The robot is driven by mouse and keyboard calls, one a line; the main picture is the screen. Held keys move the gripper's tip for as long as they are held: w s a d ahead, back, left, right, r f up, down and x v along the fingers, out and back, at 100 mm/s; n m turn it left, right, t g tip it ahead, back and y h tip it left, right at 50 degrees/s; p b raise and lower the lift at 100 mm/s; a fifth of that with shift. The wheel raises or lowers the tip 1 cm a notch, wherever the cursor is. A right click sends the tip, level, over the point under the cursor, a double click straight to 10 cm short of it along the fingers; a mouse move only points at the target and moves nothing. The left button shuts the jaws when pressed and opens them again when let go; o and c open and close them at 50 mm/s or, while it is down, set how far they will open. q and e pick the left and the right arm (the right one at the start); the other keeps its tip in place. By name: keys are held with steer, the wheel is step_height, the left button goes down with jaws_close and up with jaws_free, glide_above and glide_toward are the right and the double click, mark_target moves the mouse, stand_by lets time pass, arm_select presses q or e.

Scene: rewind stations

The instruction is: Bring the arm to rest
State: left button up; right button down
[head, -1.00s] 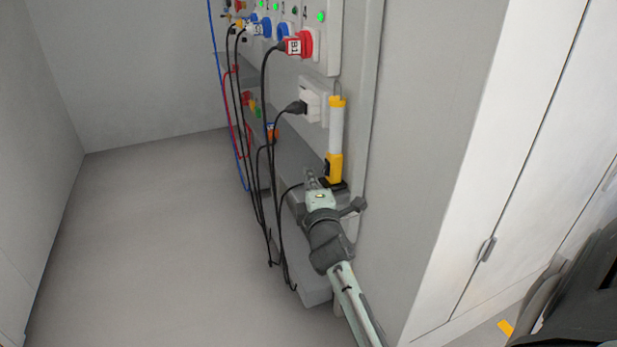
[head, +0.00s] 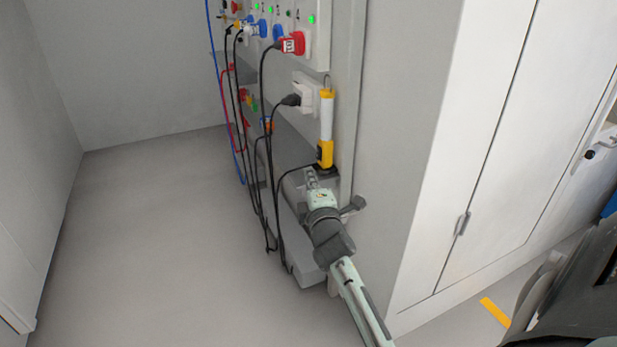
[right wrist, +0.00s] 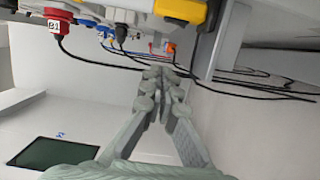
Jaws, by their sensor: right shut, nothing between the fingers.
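My right arm reaches in from the lower right of the head view. Its gripper (head: 311,178) is shut and empty, just below and left of a yellow and white lamp (head: 326,130) on the wall panel. In the right wrist view the shut fingers (right wrist: 163,75) meet at the middle, under the panel, with the yellow end of the lamp (right wrist: 180,8) above them. I cannot tell whether the gripper touches the hanging black cable (head: 275,190). My left gripper is not in view.
A red plug (head: 292,44) and several other plugs with hanging cables line the panel. A grey ledge (head: 300,240) sits below, beside my arm. A white cabinet (head: 480,130) stands on the right. The floor (head: 150,240) on the left is clear.

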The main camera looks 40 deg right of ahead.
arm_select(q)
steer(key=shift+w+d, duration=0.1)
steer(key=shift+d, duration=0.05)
arm_select(e)
steer(key=shift+f, duration=0.1)
stand_by(0.3)
steer(key=s+a+f+m+g+y+p, duration=0.1)
steer(key=s+a+f+m+g+y, duration=0.2)
steer(key=s+f, duration=0.45)
steer(key=s+a+f+m+g+p, duration=0.1)
steer(key=s+a+f+m+g, duration=0.3)
steer(key=f, duration=0.6)
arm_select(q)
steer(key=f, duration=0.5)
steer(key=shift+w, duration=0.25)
arm_select(e)
steer(key=s+a+f+m+g+y, duration=0.1)
steer(key=s+a+f+m+g, duration=0.1)
steer(key=s, duration=0.6)
steer(key=s+a+f+m+g+y, duration=0.2)
steer(key=s+a+f+g, duration=0.2)
steer(key=s, duration=0.5)
step_height(320, 180, down, 3)
steer(key=shift+a+r, duration=0.15)
steer(key=shift+a, duration=0.55)
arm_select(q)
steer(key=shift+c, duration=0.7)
arm_select(e)
steer(key=shift+w, duration=0.1)
